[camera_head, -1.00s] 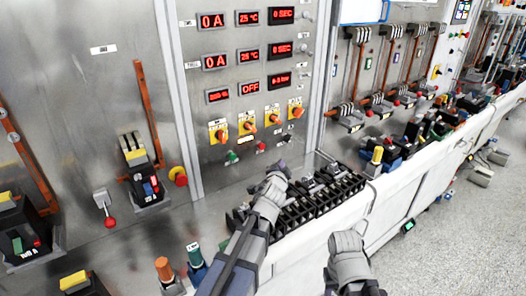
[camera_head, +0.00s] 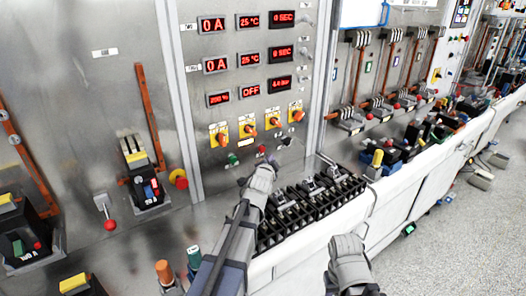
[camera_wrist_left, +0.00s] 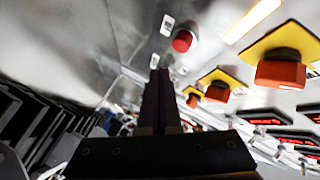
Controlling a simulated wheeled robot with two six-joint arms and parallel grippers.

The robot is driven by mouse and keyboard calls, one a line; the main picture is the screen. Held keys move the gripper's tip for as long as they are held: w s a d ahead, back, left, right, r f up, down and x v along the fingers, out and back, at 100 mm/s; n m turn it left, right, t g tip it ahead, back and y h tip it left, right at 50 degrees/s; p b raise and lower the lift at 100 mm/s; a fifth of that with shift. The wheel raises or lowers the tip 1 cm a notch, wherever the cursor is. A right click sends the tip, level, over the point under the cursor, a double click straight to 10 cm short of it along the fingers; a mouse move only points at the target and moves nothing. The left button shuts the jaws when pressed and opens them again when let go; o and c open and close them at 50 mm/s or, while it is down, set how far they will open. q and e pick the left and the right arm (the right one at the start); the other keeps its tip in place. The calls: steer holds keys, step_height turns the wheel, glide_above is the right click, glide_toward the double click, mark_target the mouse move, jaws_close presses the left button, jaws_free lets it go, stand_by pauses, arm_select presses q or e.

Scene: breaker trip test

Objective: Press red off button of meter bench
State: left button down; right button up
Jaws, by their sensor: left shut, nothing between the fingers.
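The meter bench is the grey panel (camera_head: 229,120) with red displays and yellow-backed orange switches. Its red button (camera_head: 261,149) shows low on the panel in the head view, partly hidden by my left gripper (camera_head: 270,163). A green button (camera_head: 233,159) is to its left. In the left wrist view the red button (camera_wrist_left: 182,41) is round and stands out from the panel, above and right of the tips of my left gripper (camera_wrist_left: 159,72). Those fingers are shut and empty, apart from the button in the picture. My right gripper (camera_head: 348,257) is at the lower middle; its fingers cannot be made out.
A row of black terminal blocks (camera_head: 314,205) lies on the bench ledge, right of my left gripper. Orange switches (camera_head: 248,127) sit above the button row.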

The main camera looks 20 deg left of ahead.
arm_select(q)
steer(key=shift+w+a, duration=0.75)
steer(key=shift+a, duration=0.25)
steer(key=shift+w+a, duration=0.1)
stand_by(1.4)
steer(key=shift+w+a, duration=0.2)
steer(key=shift+w+a, duration=0.3)
steer(key=shift+a, duration=0.15)
stand_by(0.9)
steer(key=shift+s+d, duration=0.6)
steer(key=shift+d, duration=0.15)
stand_by(0.4)
steer(key=shift+s+d, duration=0.8)
steer(key=shift+d, duration=0.2)
steer(key=shift+s+d, duration=0.75)
steer(key=shift+d, duration=0.25)
